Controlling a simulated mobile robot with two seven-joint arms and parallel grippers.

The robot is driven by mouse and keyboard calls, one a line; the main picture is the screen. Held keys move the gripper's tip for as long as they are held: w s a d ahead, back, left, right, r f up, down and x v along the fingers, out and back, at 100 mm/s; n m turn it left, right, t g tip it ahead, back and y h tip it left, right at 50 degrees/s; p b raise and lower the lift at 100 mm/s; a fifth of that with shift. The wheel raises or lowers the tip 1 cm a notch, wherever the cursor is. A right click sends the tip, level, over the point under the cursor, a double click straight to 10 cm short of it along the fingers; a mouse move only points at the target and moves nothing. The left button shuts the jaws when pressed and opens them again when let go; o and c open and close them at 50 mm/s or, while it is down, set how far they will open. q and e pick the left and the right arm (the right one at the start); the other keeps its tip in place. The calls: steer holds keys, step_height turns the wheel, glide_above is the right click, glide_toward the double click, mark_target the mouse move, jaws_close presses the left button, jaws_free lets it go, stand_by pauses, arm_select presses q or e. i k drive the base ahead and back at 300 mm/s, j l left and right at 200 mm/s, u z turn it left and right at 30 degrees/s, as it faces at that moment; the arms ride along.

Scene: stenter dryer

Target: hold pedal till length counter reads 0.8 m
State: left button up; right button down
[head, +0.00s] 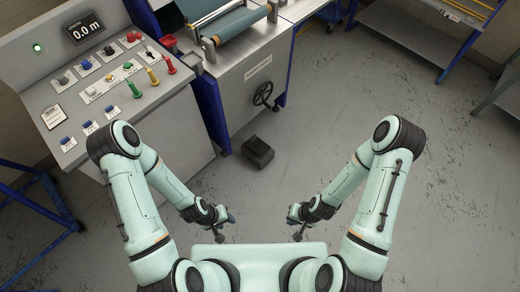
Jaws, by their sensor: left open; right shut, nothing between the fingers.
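The length counter (84,27) is a dark display at the top of the control console and reads 0.0 m. The pedal (257,152) is a small black box-like unit on the floor, in front of the machine and right of the console. My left gripper (220,238) is open, low in front of my body, nearer to me than the pedal. My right gripper (298,239) is shut and empty, at about the same height on the right. Neither gripper touches the pedal. The fingers look small and dark.
The control console (185,125) with buttons and levers stands at the left. The machine (240,85) with a roll of blue-green fabric (228,22) and a handwheel (263,93) is behind the pedal. A blue frame (45,205) stands lower left. The grey floor (400,105) at right is clear.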

mark_target(258, 145)
steer(key=i+u, duration=0.1)
steer(key=u, duration=0.75)
steer(key=i+l+u, duration=0.1)
steer(key=l+u, duration=0.2)
steer(key=i+l+u, duration=0.1)
steer(key=l+u, duration=0.55)
steer(key=i+l+u, duration=0.1)
steer(key=l, duration=1.1)
steer(key=i+u, duration=0.05)
steer(key=i, duration=0.05)
